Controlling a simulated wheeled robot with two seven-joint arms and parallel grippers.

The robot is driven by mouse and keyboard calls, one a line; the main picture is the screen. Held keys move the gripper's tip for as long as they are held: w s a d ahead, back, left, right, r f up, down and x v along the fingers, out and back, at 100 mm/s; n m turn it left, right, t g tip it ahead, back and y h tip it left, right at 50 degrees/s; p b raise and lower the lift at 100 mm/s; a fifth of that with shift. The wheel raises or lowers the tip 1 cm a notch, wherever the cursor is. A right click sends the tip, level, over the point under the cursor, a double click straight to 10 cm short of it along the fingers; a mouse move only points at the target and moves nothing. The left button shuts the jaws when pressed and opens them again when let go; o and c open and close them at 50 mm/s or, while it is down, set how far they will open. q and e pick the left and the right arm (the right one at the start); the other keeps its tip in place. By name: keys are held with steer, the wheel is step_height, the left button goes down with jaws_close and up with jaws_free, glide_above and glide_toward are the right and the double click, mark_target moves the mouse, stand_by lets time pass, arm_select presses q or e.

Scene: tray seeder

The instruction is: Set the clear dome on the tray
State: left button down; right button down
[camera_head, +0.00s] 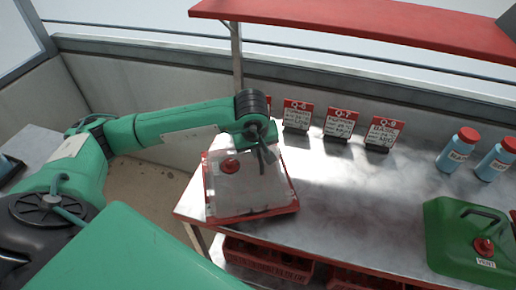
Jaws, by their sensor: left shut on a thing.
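The clear dome (250,190) is a see-through box-like cover with a red rim and a red round part on its top left. It is at the left end of the metal bench. My left gripper (264,150) comes in from above and is shut at the dome's far upper edge. The finger contact is small and partly hidden by the wrist. I cannot make out a separate tray under the dome, or whether the dome rests on anything. My right gripper is not in view.
The metal bench (350,205) is clear in the middle. Red-and-white cards (341,124) stand along its back. Two blue bottles (456,150) with red caps and a green container (462,240) are at the right. A red shelf (370,25) overhangs; red crates (265,260) sit below.

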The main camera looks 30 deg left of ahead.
arm_select(q)
steer(key=c, duration=1.6)
jaws_free()
steer(key=shift+o, duration=0.5)
steer(key=b+v, duration=0.1)
steer(key=v, duration=1.1)
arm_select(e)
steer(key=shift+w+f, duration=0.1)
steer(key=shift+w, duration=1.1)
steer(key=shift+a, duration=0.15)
